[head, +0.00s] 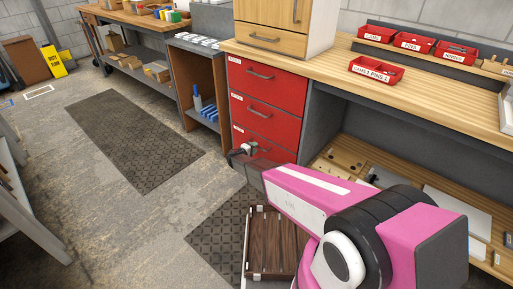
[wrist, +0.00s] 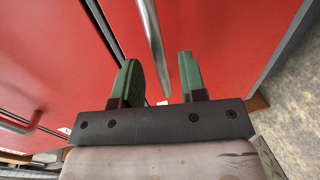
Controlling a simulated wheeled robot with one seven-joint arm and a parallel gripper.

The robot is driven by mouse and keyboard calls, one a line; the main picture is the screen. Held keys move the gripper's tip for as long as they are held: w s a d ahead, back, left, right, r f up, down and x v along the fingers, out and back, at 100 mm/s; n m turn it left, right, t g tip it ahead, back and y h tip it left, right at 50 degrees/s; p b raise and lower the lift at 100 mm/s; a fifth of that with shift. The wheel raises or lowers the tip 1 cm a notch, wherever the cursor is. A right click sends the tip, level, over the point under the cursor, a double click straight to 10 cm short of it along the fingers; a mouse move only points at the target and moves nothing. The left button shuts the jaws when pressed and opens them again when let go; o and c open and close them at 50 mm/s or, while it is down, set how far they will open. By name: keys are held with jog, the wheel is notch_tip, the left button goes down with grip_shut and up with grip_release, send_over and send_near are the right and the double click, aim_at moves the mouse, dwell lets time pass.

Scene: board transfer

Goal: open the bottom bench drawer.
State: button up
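The bench has a stack of three red drawers. The bottom drawer (head: 282,153) looks shut, and my arm hides its lower part in the head view. My gripper (head: 241,151) is in front of it, close to its handle. In the wrist view the bottom drawer's red front (wrist: 225,35) fills the upper right. Its grey bar handle (wrist: 152,45) runs down between the two green fingertips of my gripper (wrist: 158,72). The fingers are open, with a gap on either side of the bar. I cannot tell how deep the bar sits between them.
The middle drawer (head: 262,117) and top drawer (head: 266,84) above are shut. A dark wooden crate-like box (head: 272,245) stands on the floor mat below my arm. Red bins (head: 377,72) stand on the bench top (head: 430,95). The floor left of the drawers is mostly clear.

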jog(key=shift+x, duration=1.35)
jog(key=shift+d, duration=0.1)
grip_shut()
jog(key=f+v, duration=0.2)
jog(key=v, duration=1.2)
jog(key=s+f+v, duration=0.1)
jog(key=f+v, duration=0.2)
jog(key=v, duration=1.1)
jog(key=shift+s+a+f, duration=0.15)
jog(key=shift+a+f, duration=0.05)
jog(key=shift+a, duration=0.25)
grip_release()
jog(key=v, duration=1.1)
